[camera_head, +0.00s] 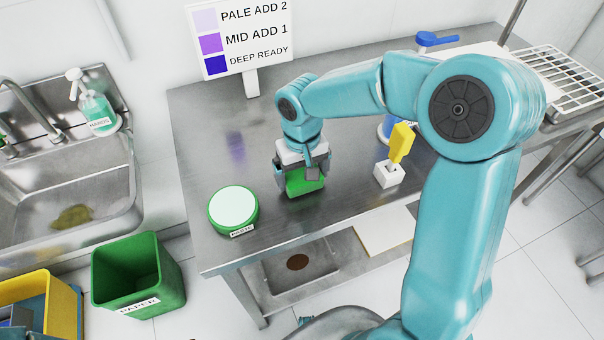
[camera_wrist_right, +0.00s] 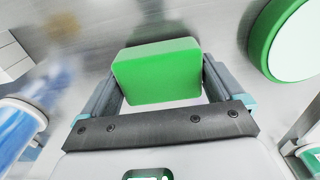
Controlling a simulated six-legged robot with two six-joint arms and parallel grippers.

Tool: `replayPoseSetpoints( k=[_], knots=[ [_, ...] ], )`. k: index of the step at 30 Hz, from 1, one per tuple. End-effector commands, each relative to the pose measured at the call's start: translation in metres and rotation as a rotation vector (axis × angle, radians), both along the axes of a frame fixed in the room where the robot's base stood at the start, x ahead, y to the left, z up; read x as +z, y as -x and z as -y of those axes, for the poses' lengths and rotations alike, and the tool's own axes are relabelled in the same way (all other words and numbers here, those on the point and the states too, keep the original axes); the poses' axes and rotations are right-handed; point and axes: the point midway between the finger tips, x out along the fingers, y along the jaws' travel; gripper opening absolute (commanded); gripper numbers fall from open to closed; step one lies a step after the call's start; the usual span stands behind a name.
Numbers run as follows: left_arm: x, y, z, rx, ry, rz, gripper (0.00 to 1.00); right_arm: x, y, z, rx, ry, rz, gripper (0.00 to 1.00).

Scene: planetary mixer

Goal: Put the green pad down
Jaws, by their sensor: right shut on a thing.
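The green pad (camera_head: 305,181) is a small block between the fingers of my right gripper (camera_head: 303,168), which is shut on it. The gripper points down over the steel table (camera_head: 345,215), near its front left part. I cannot tell whether the pad touches the table top. In the right wrist view the pad (camera_wrist_right: 158,72) shows its broad green face between the two fingers. My left gripper is in neither view.
A round green-rimmed container with a pale top (camera_head: 233,208) stands left of the pad. A yellow-handled tool (camera_head: 402,141) stands in a white holder (camera_head: 389,174) to the right, a blue item behind it. A sign (camera_head: 240,38) stands at the back. Table between pad and holder is clear.

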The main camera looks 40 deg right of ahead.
Motion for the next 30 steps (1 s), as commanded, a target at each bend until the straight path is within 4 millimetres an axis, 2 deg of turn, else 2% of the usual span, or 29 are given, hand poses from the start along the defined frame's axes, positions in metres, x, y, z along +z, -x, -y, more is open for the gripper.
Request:
replayPoseSetpoints(
  k=[2,13,14,21,26,30],
  knots=[
    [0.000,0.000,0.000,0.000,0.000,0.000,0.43,-0.006,0.000,0.000,-0.001,0.000,0.000,0.70],
    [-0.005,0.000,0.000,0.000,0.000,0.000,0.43,-0.011,0.000,0.000,-0.001,-0.001,0.001,0.70],
    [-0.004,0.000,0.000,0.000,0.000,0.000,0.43,-0.010,0.000,0.000,-0.001,-0.001,0.001,1.00],
    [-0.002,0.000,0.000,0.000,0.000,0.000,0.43,-0.007,0.000,0.000,-0.001,-0.001,0.001,1.00],
    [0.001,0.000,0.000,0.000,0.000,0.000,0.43,0.010,-0.001,0.000,0.000,0.000,0.006,1.00],
    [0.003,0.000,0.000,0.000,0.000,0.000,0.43,0.043,-0.002,0.000,-0.001,0.000,0.008,1.00]
  ],
)
